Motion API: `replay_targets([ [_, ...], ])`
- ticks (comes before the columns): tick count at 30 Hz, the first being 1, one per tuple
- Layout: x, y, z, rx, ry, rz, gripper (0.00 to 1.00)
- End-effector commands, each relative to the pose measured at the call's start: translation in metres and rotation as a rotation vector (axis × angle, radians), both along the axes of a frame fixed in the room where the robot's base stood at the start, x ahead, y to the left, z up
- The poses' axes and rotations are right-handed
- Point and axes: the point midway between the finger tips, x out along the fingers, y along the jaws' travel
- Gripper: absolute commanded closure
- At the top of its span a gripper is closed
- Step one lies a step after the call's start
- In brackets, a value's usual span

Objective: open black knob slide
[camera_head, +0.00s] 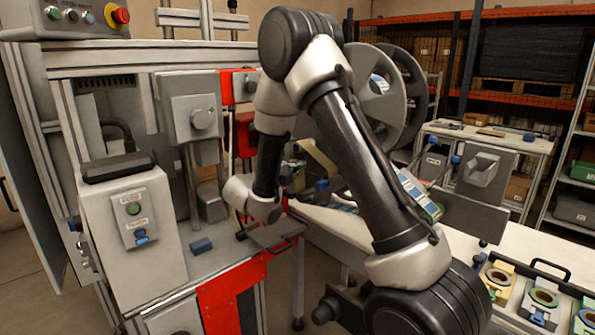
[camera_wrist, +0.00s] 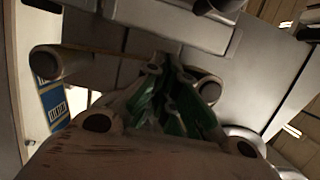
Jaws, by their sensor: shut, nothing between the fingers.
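My gripper (camera_wrist: 166,72) shows in the wrist view, its green-lined fingers drawn together and empty. In the head view my arm reaches down to the machine, and the fingers cannot be made out behind the wrist. A grey metal plate (camera_head: 278,236) lies low beside my wrist, with a dark handle at its right edge. A small dark knob-like piece (camera_head: 241,235) sits at the plate's left end; I cannot tell whether it is the slide's black knob. A dark rounded part (camera_wrist: 222,8) shows at the top of the wrist view, apart from the fingertips.
The grey machine has a button box (camera_head: 137,216) at left and a red front panel (camera_head: 232,290). A blue block (camera_head: 201,246) lies on its bed. A large grey reel (camera_head: 378,97) stands behind my arm.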

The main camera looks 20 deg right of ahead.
Motion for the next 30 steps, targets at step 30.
replay_targets([
  [30,0.077,0.025,0.000,0.001,0.000,0.000,1.00],
])
